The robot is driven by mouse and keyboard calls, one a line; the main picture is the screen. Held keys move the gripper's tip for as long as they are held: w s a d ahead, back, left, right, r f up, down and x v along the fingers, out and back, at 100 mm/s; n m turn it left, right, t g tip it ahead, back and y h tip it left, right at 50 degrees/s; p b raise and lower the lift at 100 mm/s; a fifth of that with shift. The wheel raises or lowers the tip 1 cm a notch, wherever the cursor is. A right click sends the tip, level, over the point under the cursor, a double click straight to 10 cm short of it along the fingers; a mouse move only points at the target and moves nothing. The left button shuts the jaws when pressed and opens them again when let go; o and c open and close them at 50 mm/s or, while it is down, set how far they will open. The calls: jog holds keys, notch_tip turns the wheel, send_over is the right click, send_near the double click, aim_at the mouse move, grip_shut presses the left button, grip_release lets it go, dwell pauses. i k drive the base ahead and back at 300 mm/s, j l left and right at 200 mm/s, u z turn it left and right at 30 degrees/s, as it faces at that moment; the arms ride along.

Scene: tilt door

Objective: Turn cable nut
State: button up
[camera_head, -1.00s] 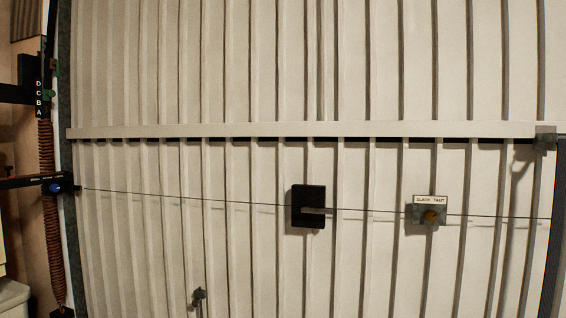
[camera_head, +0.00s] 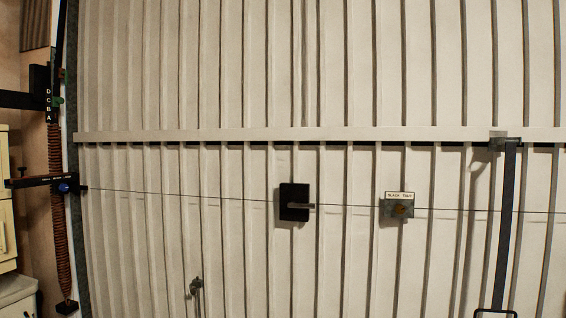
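A brass-coloured cable nut (camera_head: 402,211) sits on a small grey metal bracket (camera_head: 388,207) on the door's inner face, right of the middle of the head view. A white label (camera_head: 399,195) reading "SLACK TAUT" is fixed just above it. A thin dark cable (camera_head: 240,199) runs across the door, from the left frame past a black lock plate (camera_head: 294,202) with a small grey handle, then past the nut towards the right edge. My gripper is not in this view.
The ribbed cream door (camera_head: 230,90) fills most of the view, with a horizontal rail (camera_head: 300,134) across it. A coiled spring (camera_head: 57,210) and a lettered black bracket (camera_head: 48,95) stand at the left. Drawers (camera_head: 5,220) show at far left.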

aim_at(400, 210)
jog(key=i+l+z, duration=0.15)
jog(key=z, duration=0.2)
jog(key=i+l+z, duration=0.15)
jog(key=z, duration=0.2)
jog(key=i+l+z, duration=0.1)
jog(key=z, duration=0.25)
jog(key=i, duration=0.1)
